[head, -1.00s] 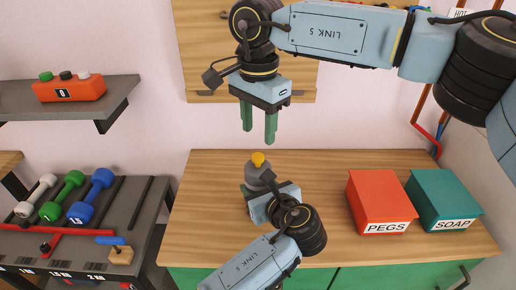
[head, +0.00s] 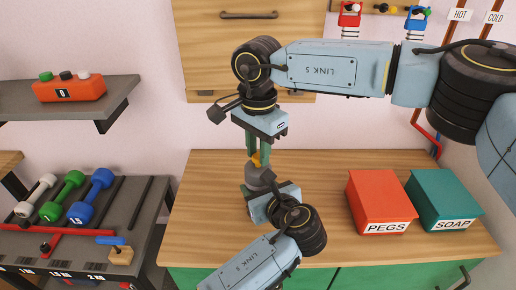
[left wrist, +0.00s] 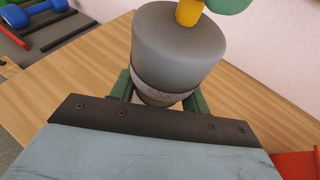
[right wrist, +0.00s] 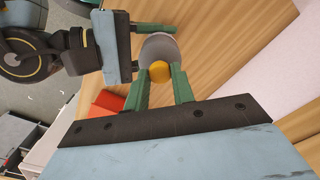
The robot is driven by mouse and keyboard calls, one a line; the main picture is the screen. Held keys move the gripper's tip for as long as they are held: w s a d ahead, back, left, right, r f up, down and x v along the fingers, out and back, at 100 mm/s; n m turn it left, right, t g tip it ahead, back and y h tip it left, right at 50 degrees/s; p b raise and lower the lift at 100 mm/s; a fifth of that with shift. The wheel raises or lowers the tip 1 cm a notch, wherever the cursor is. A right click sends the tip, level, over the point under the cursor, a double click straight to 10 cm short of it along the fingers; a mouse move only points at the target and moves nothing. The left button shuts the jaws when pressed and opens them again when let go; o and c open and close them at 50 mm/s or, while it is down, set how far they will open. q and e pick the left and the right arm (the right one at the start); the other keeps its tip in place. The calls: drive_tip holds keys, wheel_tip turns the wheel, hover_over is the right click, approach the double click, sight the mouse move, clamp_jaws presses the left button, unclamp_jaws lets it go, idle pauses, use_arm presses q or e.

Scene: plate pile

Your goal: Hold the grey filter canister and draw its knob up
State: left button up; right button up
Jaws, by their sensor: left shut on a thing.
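The grey filter canister (head: 262,181) stands on the wooden counter, its yellow knob (head: 255,160) on top. In the left wrist view the canister (left wrist: 178,48) is large, with a pale band low on its side and the knob (left wrist: 189,12) at the top edge. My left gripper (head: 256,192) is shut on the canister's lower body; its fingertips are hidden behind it. My right gripper (head: 258,157) points down from above, its fingers around the knob. In the right wrist view the knob (right wrist: 160,71) sits between the spread fingers, with a gap showing.
An orange PEGS box (head: 379,200) and a teal SOAP box (head: 443,200) stand on the counter (head: 318,175) to the right. A rack with dumbbells (head: 74,196) is at the left. A cupboard door (head: 200,60) hangs behind my right arm.

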sight(258, 156)
clamp_jaws()
use_arm(q)
drive_tip(key=shift+f, duration=0.1)
use_arm(e)
drive_tip(key=shift+r, duration=1.8)
drive_tip(key=o, duration=0.8)
unclamp_jaws()
drive_tip(key=shift+c, duration=0.2)
wheel_tip(258, 156, up, 12)
